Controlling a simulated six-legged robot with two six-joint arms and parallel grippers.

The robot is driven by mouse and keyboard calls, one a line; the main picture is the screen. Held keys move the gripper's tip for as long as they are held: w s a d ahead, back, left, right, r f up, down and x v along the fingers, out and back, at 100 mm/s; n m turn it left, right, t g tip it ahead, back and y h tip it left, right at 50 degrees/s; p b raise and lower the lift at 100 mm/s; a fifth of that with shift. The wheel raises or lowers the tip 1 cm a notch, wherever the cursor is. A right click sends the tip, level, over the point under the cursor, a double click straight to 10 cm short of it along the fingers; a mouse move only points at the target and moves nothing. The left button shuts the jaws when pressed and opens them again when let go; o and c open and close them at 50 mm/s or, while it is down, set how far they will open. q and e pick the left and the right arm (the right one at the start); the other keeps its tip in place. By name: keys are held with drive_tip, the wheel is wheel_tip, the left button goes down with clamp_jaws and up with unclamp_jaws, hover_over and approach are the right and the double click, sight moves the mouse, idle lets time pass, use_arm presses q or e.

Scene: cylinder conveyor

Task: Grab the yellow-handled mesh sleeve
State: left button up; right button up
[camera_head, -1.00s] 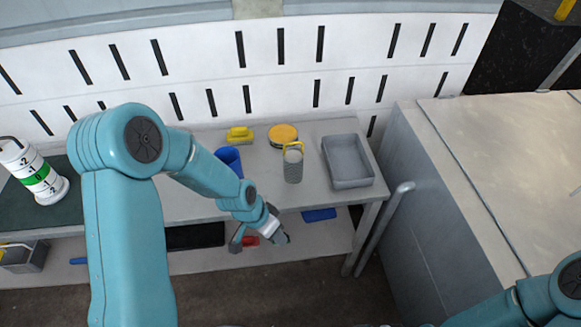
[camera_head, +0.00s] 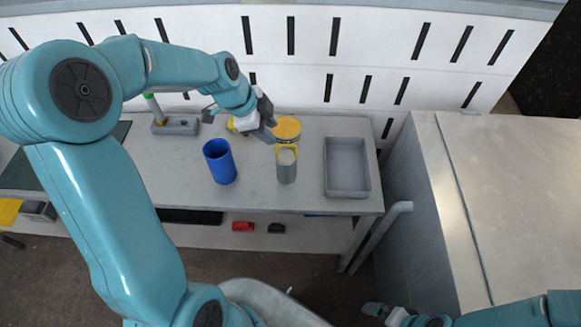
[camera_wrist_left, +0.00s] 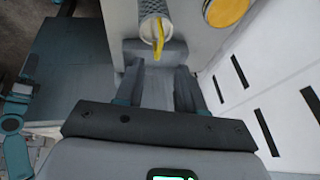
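The mesh sleeve (camera_head: 287,168) is a grey upright cylinder with a yellow handle (camera_head: 287,148) at its top. It stands on the table between the blue cup and the grey tray. My left gripper (camera_head: 242,122) is above the table's back part, up and left of the sleeve in the head view. In the left wrist view, its two fingers (camera_wrist_left: 160,72) are apart with nothing held between them. The sleeve (camera_wrist_left: 153,8) is cut by the top edge there, its yellow handle (camera_wrist_left: 158,40) beyond the fingertips. My right gripper (camera_head: 385,312) barely shows at the bottom; its opening is unclear.
A blue cup (camera_head: 219,162) stands left of the sleeve. A yellow-topped round tin (camera_head: 287,126) is close behind it. An empty grey tray (camera_head: 347,185) lies to the right. A slotted white wall (camera_head: 300,70) rises behind. A large grey cabinet (camera_head: 430,200) borders the table's right.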

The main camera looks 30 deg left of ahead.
sight(283, 145)
use_arm(q)
drive_tip(key=f, duration=0.3)
drive_tip(key=shift+w+f+b, duration=0.15)
drive_tip(key=shift+w+b, duration=0.15)
drive_tip(key=shift+b, duration=0.05)
drive_tip(key=shift+w+d+f, duration=0.25)
drive_tip(key=shift+w+f, duration=0.15)
drive_tip(key=shift+f, duration=0.05)
drive_tip(key=x, duration=0.4)
drive_tip(key=shift+w+d+f, duration=0.1)
drive_tip(key=shift+d+f, duration=0.1)
drive_tip(key=shift+f, duration=0.1)
drive_tip(key=shift+w+d+f, duration=0.1)
drive_tip(key=shift+w, duration=0.1)
drive_tip(key=shift+s+d, duration=0.15)
clamp_jaws()
